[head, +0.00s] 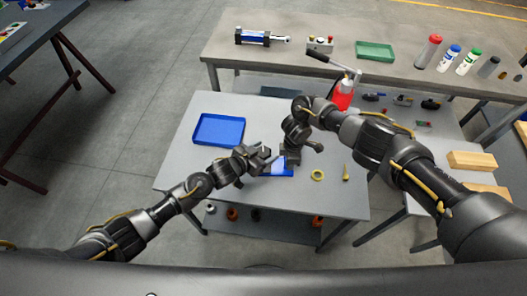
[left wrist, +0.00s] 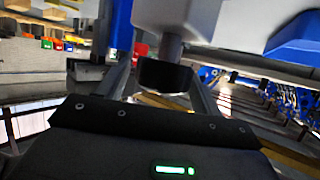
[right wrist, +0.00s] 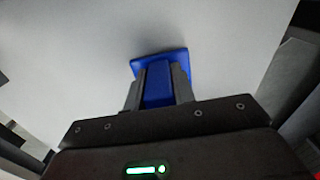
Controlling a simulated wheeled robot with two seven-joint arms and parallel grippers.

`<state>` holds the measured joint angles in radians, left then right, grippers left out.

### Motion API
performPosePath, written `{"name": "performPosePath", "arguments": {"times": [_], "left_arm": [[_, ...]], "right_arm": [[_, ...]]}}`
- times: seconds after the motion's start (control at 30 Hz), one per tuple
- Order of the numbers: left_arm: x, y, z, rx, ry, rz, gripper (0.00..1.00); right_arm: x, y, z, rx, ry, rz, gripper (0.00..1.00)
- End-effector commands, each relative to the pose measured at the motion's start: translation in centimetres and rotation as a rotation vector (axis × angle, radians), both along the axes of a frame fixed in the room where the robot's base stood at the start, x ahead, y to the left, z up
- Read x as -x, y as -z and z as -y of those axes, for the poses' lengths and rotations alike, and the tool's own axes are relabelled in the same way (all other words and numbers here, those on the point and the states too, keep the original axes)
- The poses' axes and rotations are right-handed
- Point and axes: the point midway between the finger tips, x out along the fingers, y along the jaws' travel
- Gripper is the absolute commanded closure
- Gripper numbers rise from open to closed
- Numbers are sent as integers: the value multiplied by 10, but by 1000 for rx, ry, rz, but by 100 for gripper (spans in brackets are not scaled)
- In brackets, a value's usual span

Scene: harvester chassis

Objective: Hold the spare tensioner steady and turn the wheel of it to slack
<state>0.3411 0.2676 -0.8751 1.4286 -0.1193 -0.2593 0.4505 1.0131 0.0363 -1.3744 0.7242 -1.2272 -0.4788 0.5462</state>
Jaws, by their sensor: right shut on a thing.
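The spare tensioner, a blue part (head: 281,168) with a pale patch on it in the head view, lies on the grey table between my grippers. My right gripper (head: 290,161) points down over it. In the right wrist view my right gripper (right wrist: 158,88) is shut on a blue upright block that rises from a blue base plate (right wrist: 146,66). My left gripper (head: 268,158) is just left of the tensioner. In the left wrist view its fingers (left wrist: 162,82) stand apart, with a grey post and dark end between them. I cannot make out the wheel clearly.
On the grey table (head: 200,165) are a blue tray (head: 219,130) at the back left, a yellow ring (head: 317,175) and a yellow tool (head: 345,173) at the right. A bench with a green tray (head: 375,51) is beyond.

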Motion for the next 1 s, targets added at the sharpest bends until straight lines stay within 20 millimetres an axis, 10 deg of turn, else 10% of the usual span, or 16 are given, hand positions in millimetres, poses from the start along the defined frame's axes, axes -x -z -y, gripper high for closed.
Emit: {"name": "performPosePath", "arguments": {"times": [0.43,1.0], "left_arm": [[7,-3,-8,-2,-1,-1,29],[74,-41,-73,-2,0,-1,29]], "right_arm": [[0,0,0,-3,1,0,100],[-1,-1,0,-2,2,1,100]]}}
